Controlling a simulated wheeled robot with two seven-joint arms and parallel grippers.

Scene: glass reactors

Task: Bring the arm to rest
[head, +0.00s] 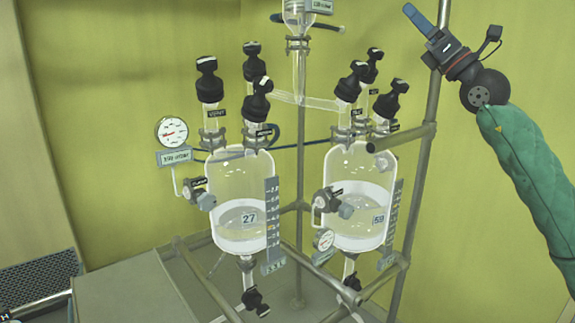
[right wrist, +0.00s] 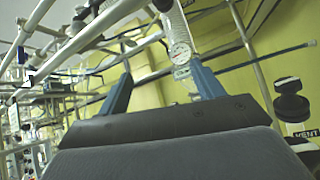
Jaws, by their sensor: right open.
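My right gripper (head: 418,22) is at the upper right of the head view, raised beside the metal frame post, at the end of my green-sleeved arm. In the right wrist view its two blue fingers (right wrist: 162,85) stand wide apart with nothing held between them. A round gauge and glass parts show beyond the fingers. Two glass reactors stand in the frame: the left reactor (head: 238,200), marked 27, and the right reactor (head: 357,195), which has a similar number tag. Both hold some pale liquid. My left gripper is not in view.
The metal frame post (head: 408,220) stands close to my right arm, with a short bar (head: 400,138) jutting from it. A dial gauge (head: 172,131) is left of the reactors. Black-capped valves top both vessels. A grey bench surface (head: 120,290) lies lower left.

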